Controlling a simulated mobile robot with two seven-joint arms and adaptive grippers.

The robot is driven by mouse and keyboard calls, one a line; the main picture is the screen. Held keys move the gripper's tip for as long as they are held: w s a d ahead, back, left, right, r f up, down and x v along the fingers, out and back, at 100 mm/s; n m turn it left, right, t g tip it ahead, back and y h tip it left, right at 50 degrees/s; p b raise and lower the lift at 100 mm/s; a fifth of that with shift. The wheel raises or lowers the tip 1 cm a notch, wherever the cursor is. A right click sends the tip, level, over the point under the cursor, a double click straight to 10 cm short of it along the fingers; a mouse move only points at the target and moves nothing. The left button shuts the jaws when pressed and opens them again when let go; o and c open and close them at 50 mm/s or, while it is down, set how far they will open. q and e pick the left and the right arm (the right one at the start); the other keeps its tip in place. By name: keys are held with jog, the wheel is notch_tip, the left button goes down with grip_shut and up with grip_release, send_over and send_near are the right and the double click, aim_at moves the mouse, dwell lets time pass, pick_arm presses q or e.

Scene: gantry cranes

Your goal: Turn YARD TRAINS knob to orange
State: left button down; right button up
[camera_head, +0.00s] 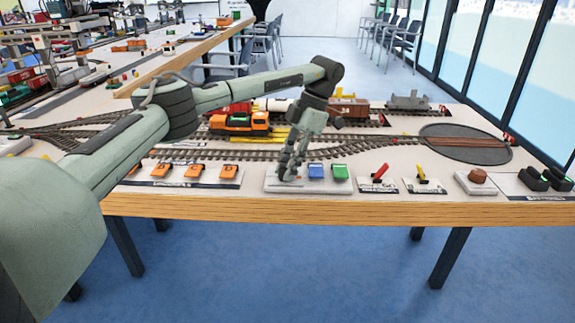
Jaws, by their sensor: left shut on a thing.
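My left gripper (289,172) reaches down over the left end of a pale control panel (272,186) near the table's front edge. Its fingers are shut around the knob there, which they hide almost wholly. I cannot tell which way the knob points. I cannot read the YARD TRAINS label. My right gripper is not in view.
Several orange switches (197,171) stand left of the panel. Right of it are a red lever (380,174), a yellow lever (421,174), a brown button (478,176) and black-and-green controls (534,178). Tracks, an orange locomotive (240,122) and a turntable (466,144) lie behind.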

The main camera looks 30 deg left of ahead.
pick_arm(q)
jog(key=shift+m, duration=0.7)
jog(key=c, duration=1.2)
grip_release()
jog(key=v, duration=1.2)
jog(key=shift+s+d+r, duration=0.1)
jog(key=shift+s+d, duration=0.15)
jog(key=shift+s, duration=0.05)
